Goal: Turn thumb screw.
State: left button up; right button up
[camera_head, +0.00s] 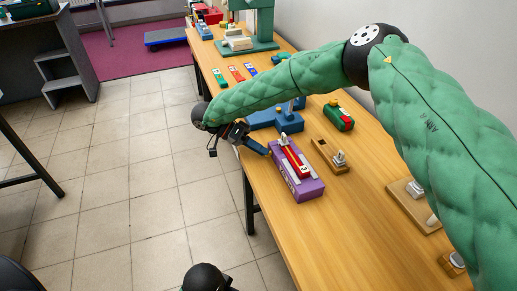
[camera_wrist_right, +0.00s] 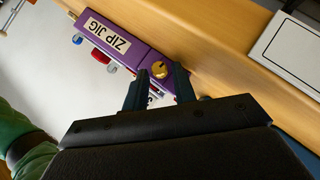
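A purple fixture (camera_head: 311,190) with a red part on top stands at the table's left edge in the head view. In the right wrist view the purple fixture (camera_wrist_right: 131,46) carries a "ZIP JIG" label and a round brass knob (camera_wrist_right: 160,68), which looks like the thumb screw. My left gripper is out of view.
The wooden table (camera_head: 350,240) also holds a blue fixture (camera_head: 287,121), a green-and-red block (camera_head: 339,117), a wooden block with a metal fitting (camera_head: 329,153) and several coloured parts farther back. Open tiled floor (camera_head: 130,200) lies to the left.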

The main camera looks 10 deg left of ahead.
jog(key=shift+a, duration=0.1)
jog(key=b+v, duration=0.1)
jog(key=v, duration=0.5)
jog(key=shift+a+b, duration=0.1)
jog(key=shift+b, duration=0.3)
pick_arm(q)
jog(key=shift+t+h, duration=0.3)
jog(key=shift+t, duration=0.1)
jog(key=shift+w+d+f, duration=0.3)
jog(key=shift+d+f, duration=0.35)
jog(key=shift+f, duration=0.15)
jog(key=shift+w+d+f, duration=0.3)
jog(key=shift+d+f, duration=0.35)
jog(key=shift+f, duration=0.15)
pick_arm(e)
jog(key=shift+v, duration=0.75)
jog(key=shift+r, duration=0.1)
